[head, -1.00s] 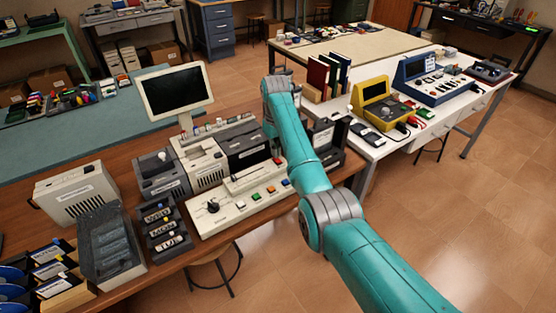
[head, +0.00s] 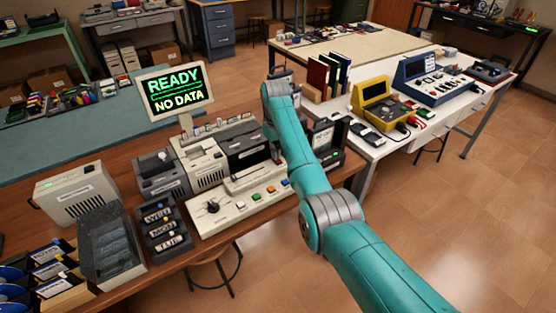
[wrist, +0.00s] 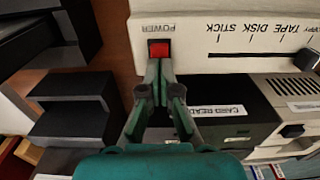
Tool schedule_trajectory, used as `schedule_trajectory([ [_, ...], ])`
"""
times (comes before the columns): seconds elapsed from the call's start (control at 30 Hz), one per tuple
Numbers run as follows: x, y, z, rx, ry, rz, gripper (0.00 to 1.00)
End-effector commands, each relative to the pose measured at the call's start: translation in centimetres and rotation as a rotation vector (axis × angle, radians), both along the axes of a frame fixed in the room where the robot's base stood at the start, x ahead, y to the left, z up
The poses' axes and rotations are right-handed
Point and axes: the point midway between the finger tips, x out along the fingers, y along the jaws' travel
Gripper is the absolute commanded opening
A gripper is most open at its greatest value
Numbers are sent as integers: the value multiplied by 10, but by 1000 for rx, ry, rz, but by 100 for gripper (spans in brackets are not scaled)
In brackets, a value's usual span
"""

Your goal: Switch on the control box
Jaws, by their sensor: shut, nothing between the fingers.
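The cream control box (head: 232,207) sits on the wooden bench, with a black knob (head: 213,206) and a row of coloured buttons on its top. In the wrist view its white panel (wrist: 230,35) shows a red switch (wrist: 159,48) beside the word POWER. My gripper (wrist: 159,63) is shut and empty, its fingertips at the edge of the red switch; I cannot tell whether they touch it. In the head view my arm partly hides the box's right end. The monitor (head: 176,92) behind the box is lit and reads READY, NO DATA.
A white table (head: 385,145) with yellow and blue devices is at the right. Open floor lies in front.

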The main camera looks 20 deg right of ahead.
Motion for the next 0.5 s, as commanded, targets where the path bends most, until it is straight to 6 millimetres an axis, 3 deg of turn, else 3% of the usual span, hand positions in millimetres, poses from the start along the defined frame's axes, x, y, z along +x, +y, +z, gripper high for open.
schedule_trajectory([
  [0.2,0,0,-1,0,1,0,0],
  [0.5,0,0,20,0,0,0,0],
])
